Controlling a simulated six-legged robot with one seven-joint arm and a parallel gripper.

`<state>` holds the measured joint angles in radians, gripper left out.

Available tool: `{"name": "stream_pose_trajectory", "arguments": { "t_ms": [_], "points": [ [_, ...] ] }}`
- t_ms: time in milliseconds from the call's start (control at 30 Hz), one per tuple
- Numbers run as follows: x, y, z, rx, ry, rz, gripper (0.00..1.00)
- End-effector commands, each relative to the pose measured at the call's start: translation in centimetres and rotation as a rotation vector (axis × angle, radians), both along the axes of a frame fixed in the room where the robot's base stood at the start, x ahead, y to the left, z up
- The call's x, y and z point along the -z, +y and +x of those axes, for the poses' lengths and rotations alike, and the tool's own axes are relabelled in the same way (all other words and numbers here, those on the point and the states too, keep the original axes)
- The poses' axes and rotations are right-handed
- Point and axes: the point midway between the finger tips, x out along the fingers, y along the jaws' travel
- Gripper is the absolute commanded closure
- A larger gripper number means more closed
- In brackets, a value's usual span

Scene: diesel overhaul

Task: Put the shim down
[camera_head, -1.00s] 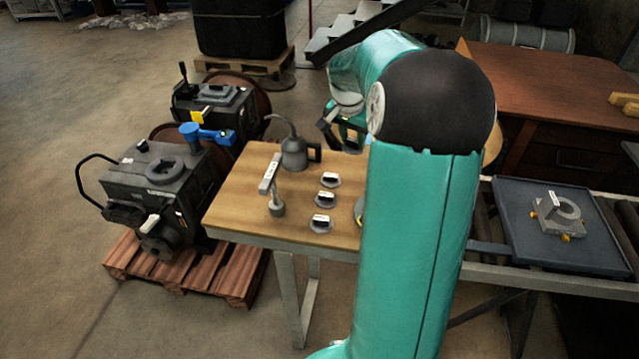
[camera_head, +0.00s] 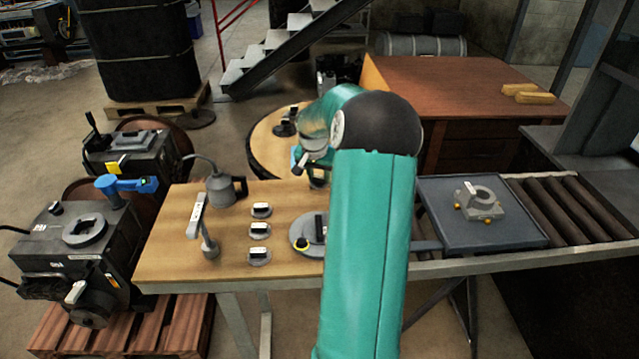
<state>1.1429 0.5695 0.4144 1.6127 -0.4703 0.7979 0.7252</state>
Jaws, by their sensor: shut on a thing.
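My gripper (camera_head: 301,164) is partly in view, above the far edge of the wooden workbench (camera_head: 177,255), left of my teal forearm. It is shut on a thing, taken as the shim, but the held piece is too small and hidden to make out. Three small grey discs with black handles and pale labels stand in a row on the bench: a far one (camera_head: 261,210), a middle one (camera_head: 259,230) and a near one (camera_head: 259,257). A larger grey disc (camera_head: 311,236) with a black grip and a yellow mark lies to their right, partly behind my arm.
A grey oil can (camera_head: 221,187) and an upright grey tool (camera_head: 209,246) stand on the bench's left. A blue-grey tray (camera_head: 440,200) on the roller conveyor holds a ring fixture (camera_head: 479,205). A round wooden table (camera_head: 263,150) stands behind. The bench's front left is clear.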

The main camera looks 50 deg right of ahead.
Motion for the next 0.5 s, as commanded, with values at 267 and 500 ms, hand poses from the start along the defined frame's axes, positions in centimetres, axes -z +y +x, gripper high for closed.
{"name": "stream_pose_trajectory", "arguments": {
  "t_ms": [267, 500],
  "points": [
    [3.5, -0.4, 0.0, 0.0, 0.0, 0.002, 0.87],
    [3.5, -0.4, 0.0, 0.0, -0.001, 0.0, 0.87]
  ]
}}
